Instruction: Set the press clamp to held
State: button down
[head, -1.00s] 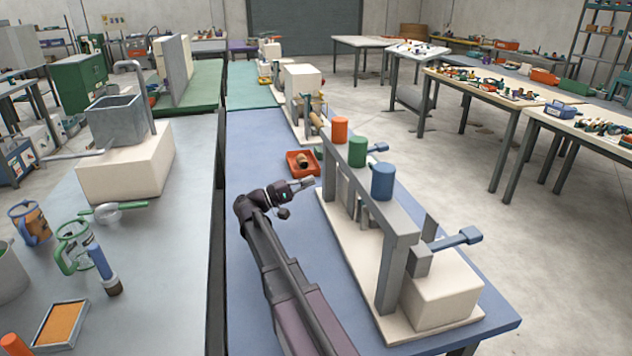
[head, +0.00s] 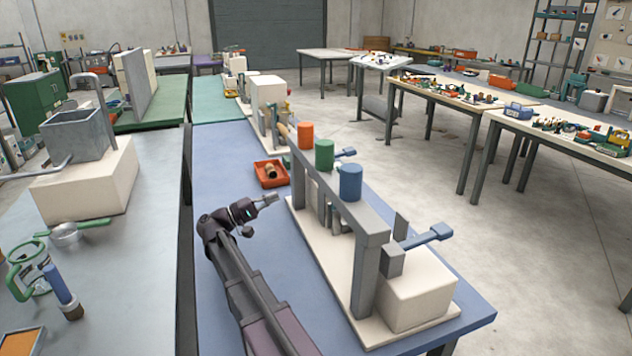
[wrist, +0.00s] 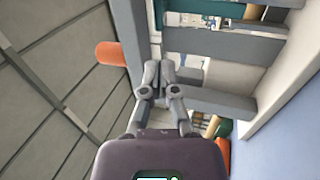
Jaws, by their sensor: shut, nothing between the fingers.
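A grey frame (head: 340,205) with orange (head: 306,135), green (head: 324,154) and blue (head: 350,182) cylinders on top stands on a pale base on the blue table. A blue-handled lever (head: 428,238) sticks out to the right from a grey block at its near end. Another blue handle (head: 345,153) shows behind the green cylinder. I cannot tell which part is the press clamp. My gripper (head: 272,198) is left of the frame, apart from it, above the table. In the wrist view my gripper (wrist: 157,72) is shut and empty, with grey bars beyond its fingers.
A red tray (head: 258,181) with a brown piece lies past my gripper. A pale block machine (head: 268,92) stands farther back. The grey bench (head: 120,250) on the left holds a metal hopper (head: 75,135). The blue table is bare between my gripper and its left edge.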

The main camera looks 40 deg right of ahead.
jog(key=shift+r, duration=0.1)
jog(key=p+x, duration=0.4)
jog(key=x, duration=1)
jog(key=shift+d, duration=0.1)
dwell(0.6)
